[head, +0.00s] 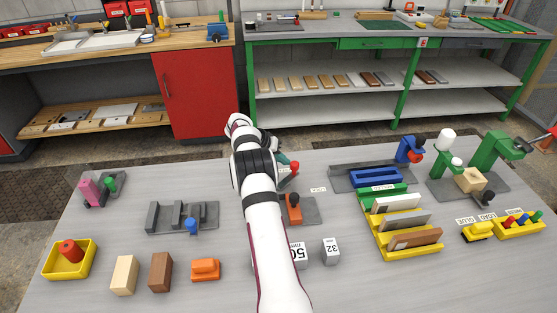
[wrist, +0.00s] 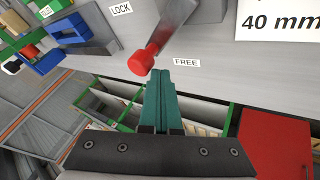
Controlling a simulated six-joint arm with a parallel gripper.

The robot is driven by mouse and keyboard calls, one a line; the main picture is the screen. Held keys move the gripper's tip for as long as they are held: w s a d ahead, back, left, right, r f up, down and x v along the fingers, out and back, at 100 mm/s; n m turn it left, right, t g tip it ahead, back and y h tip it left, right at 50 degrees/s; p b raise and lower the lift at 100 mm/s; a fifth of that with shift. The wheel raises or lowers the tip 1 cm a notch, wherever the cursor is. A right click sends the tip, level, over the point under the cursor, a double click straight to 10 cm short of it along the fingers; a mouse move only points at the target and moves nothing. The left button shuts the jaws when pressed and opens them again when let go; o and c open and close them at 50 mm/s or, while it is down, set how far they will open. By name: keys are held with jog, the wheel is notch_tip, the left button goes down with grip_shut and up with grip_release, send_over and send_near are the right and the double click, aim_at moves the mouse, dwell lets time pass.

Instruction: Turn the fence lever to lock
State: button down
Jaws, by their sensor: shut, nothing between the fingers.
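The fence lever is a grey arm with a red knob (wrist: 143,61), close ahead and slightly left of my fingertips in the wrist view. The knob lies between the LOCK label (wrist: 121,9) and the FREE label (wrist: 186,62), nearer FREE. In the head view a red knob (head: 294,167) shows just right of my arm. My gripper (wrist: 172,72) has teal fingers, shut together and empty. Its tips are beside the knob; I cannot tell if they touch it. In the head view my gripper (head: 283,158) is mostly hidden behind my arm, as is part of the fixture.
An orange block on a grey plate (head: 312,212) stands right of my arm. A blue fixture (head: 375,178) and yellow rack (head: 410,250) are further right. A grey slotted fixture (head: 180,218) and loose blocks lie left. Clear table lies between the items.

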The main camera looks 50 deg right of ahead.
aim_at(297, 165)
jog(key=shift+s+d, duration=0.2)
jog(key=shift+s, duration=0.3)
jog(key=shift+s+d, duration=0.15)
jog(key=shift+s, duration=1.45)
dwell(1.2)
jog(key=v, duration=1.5)
jog(key=shift+a+r, duration=0.25)
jog(key=shift+r, duration=0.1)
